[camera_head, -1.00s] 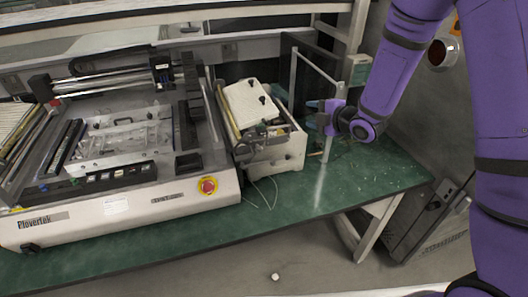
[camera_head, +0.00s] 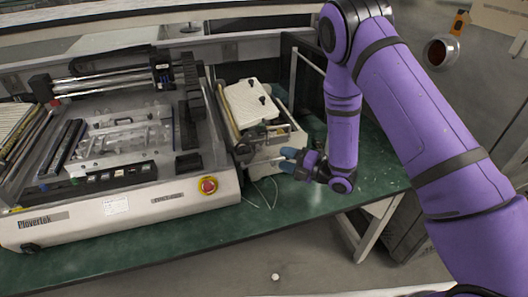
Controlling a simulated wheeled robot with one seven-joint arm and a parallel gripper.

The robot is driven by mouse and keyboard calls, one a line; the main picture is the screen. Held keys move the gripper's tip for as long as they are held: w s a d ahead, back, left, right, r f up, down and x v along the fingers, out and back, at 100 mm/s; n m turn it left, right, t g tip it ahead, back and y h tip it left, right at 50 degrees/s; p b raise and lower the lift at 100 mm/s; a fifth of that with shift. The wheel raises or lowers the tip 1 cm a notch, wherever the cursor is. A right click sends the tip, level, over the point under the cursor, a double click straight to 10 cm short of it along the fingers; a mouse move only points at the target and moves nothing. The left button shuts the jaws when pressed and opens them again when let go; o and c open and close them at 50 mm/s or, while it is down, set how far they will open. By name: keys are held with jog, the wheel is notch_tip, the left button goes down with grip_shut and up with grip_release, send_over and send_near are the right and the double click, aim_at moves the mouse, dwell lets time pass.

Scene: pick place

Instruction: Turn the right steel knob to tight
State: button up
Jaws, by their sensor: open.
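The small cream-white machine (camera_head: 272,158) stands on the green bench, right of the large machine. Two small dark knob-like parts sit on its white top plate: an upper one (camera_head: 250,83) and a lower one (camera_head: 263,99). Dark metal fittings (camera_head: 252,140) are at its front left. I cannot make out for certain which part is the right steel knob; it is too small to tell or hidden. My gripper (camera_head: 284,159) is open, its blue-grey fingers pointing left at the small machine's right front side. I cannot tell whether they touch it.
The large machine (camera_head: 130,207) fills the bench's left side, with a red stop button (camera_head: 208,185) on its front. Thin cables (camera_head: 262,192) lie on the green bench (camera_head: 300,205). A metal frame post (camera_head: 293,75) stands behind. The bench front right is clear.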

aim_at(262, 151)
jog(key=x, duration=0.8)
jog(key=shift+f, duration=0.1)
jog(key=c, duration=0.9)
